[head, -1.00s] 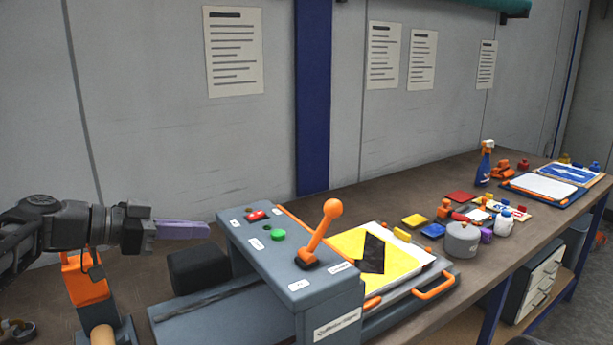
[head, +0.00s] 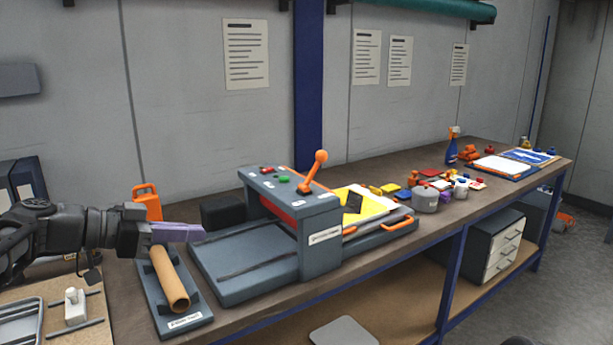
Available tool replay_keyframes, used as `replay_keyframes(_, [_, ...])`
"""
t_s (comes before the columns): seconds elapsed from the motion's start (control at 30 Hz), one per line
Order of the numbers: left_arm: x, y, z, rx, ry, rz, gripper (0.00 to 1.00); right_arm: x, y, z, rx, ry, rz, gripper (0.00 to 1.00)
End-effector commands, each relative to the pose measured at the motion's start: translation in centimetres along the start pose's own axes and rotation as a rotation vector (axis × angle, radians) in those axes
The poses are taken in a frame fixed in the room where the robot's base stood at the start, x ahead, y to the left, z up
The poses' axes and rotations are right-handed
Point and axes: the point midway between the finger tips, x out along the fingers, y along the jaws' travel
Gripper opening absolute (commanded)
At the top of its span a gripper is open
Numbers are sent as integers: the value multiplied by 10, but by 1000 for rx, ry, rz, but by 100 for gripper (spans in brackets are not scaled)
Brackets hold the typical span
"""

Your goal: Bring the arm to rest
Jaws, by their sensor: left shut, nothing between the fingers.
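My left gripper (head: 176,233) comes in from the left edge of the head view. Its purple fingers are shut and empty, pointing right above the workbench. It is above the far end of a tan roller (head: 170,280) on a grey stand, and to the left of the grey press machine (head: 318,240). My right gripper is not in view.
The press has an orange lever (head: 314,170) and a yellow-and-black sign (head: 362,203) on its right side. An orange container (head: 147,202) stands behind the gripper. Small pots (head: 426,200), a spray bottle (head: 451,150) and a blue sign (head: 530,156) are farther right.

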Motion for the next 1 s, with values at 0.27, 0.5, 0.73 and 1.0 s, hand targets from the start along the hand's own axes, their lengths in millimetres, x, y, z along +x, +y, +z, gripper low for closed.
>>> replay_keyframes(0.27, [28, -8, 46, -129, -71, -16, 0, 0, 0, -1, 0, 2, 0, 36])
replay_keyframes(0.5, [60, -12, 108, -286, -167, -44, 0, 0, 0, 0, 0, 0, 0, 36])
replay_keyframes(0.73, [106, 0, 210, -508, -327, -96, 0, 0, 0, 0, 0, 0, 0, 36])
replay_keyframes(1.0, [157, 79, 398, -819, -632, -232, 0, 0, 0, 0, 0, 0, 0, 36])
